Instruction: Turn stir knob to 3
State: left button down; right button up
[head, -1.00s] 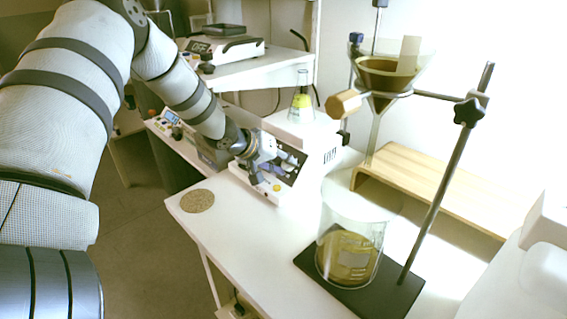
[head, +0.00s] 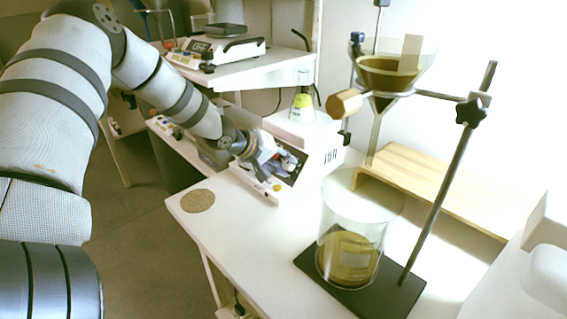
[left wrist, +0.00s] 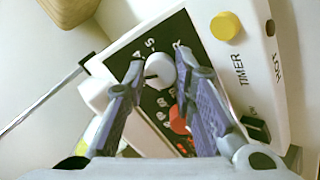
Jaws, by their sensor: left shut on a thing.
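The white stirrer hotplate (head: 312,165) stands on the white bench in the head view, its sloped black control panel facing my left arm. My left gripper (head: 284,160) is at this panel. In the left wrist view its two fingers (left wrist: 160,62) are shut on a white round knob (left wrist: 159,74), one on each side. Markings ring the knob on the black panel, but I cannot read its setting. A red-orange knob (left wrist: 178,119) lies just below, close to the right finger. A yellow knob (left wrist: 225,26) sits beside the word TIMER. My right gripper is not in view.
A flask with yellow liquid (head: 302,101) stands on the hotplate. To the right are a beaker (head: 350,245) on a black stand base, a funnel (head: 390,75) and a wooden shelf (head: 440,190). A round cork mat (head: 197,201) lies at the bench's left.

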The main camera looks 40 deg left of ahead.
pick_arm(q)
jog(key=c, duration=1.3)
grip_release()
jog(key=shift+c, duration=0.2)
jog(key=v, duration=1.2)
jog(key=shift+s, duration=0.1)
